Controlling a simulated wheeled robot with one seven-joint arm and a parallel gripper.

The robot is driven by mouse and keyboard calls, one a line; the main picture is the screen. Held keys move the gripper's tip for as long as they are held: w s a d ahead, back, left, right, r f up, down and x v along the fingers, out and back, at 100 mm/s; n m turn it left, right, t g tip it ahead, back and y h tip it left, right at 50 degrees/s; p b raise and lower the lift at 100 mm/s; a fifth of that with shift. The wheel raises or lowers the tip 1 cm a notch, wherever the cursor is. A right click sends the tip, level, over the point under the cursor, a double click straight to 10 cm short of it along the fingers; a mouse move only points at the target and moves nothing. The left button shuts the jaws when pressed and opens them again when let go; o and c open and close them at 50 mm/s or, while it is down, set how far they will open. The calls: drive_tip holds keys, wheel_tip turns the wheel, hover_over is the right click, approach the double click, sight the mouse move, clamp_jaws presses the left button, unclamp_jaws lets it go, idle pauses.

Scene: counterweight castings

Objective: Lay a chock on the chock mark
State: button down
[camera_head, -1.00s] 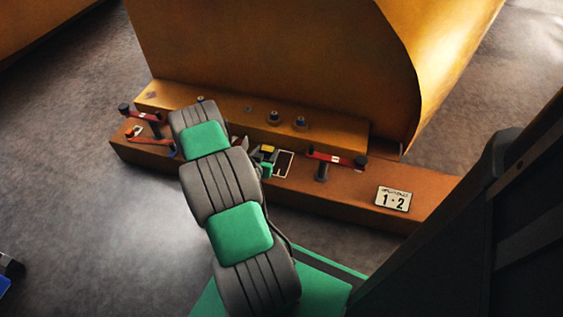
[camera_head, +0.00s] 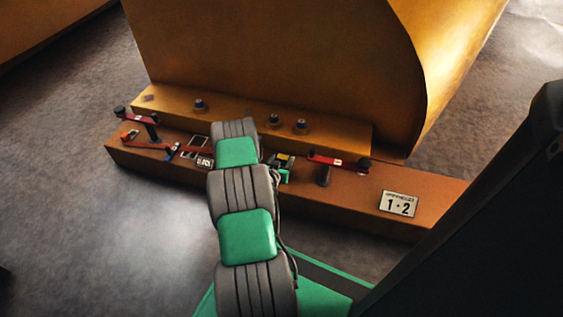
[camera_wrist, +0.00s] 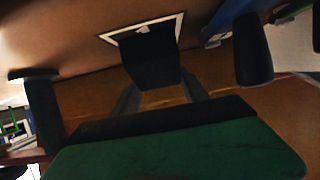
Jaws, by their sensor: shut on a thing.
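My gripper (camera_wrist: 160,92) is shut on a dark block-shaped chock (camera_wrist: 150,62), which sits between its two grey fingers. A white-outlined chock mark (camera_wrist: 112,36) on the brown beam shows behind the chock, which overlaps its outline. I cannot tell whether the chock touches the beam. In the head view my gripper (camera_head: 281,168) is partly hidden by my arm and shows green, with a small yellow patch beside it, over the beam's middle. A second white-outlined rectangle (camera_head: 193,142) lies on the beam left of my arm.
The brown beam (camera_head: 430,195) runs along a large yellow casting (camera_head: 270,60). Red-handled clamps stand on it to the right (camera_head: 338,160) and left (camera_head: 138,119) of my gripper. Bolts (camera_head: 301,126) line the ledge behind.

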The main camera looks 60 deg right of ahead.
drive_tip(key=c, duration=0.6)
unclamp_jaws()
